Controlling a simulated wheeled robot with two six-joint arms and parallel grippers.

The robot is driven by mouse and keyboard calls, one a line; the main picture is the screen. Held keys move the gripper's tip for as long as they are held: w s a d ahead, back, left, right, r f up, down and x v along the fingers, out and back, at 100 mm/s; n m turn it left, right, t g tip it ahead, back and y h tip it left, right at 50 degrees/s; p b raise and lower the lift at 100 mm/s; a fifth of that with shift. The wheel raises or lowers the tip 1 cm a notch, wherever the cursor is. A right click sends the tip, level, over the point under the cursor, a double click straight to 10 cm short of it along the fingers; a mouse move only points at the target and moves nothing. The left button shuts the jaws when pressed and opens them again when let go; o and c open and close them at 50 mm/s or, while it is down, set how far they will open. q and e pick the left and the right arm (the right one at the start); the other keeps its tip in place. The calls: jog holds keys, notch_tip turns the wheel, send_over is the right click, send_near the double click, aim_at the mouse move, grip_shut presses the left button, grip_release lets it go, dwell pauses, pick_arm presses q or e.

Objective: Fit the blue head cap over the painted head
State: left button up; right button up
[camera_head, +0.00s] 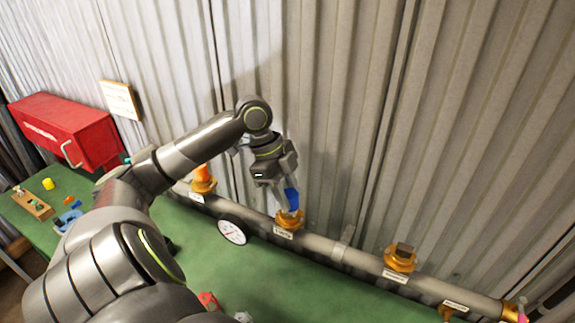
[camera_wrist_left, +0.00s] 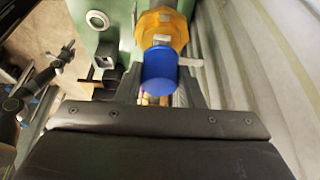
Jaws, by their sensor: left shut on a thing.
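The blue head cap (camera_head: 292,197) is held between the fingers of my left gripper (camera_head: 287,203), which is shut on it. In the left wrist view the cap (camera_wrist_left: 159,72) sits between the fingertips. A golden-orange head (camera_head: 290,221) on the grey pipe lies just below the cap. In the left wrist view this head (camera_wrist_left: 162,30) shows just beyond the cap. The cap's underside is hidden, so I cannot tell whether the two touch. A dark arm at the left of the wrist view looks like my right one; its gripper (camera_wrist_left: 67,50) is too small to read.
The grey pipe (camera_head: 325,247) runs along the corrugated wall with other orange heads (camera_head: 400,260) (camera_head: 203,182) and a round gauge (camera_head: 232,232). A red box (camera_head: 65,130) stands at left. Small loose parts lie on the green table (camera_head: 265,275), whose middle is mostly clear.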

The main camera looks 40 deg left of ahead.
pick_arm(q)
jog(key=shift+f+b, duration=0.3)
jog(key=shift+f, duration=0.4)
jog(key=o, duration=1)
jog(key=shift+r, duration=0.1)
jog(key=b+v, duration=0.3)
jog(key=v, duration=1.4)
jog(key=shift+a+r, duration=0.15)
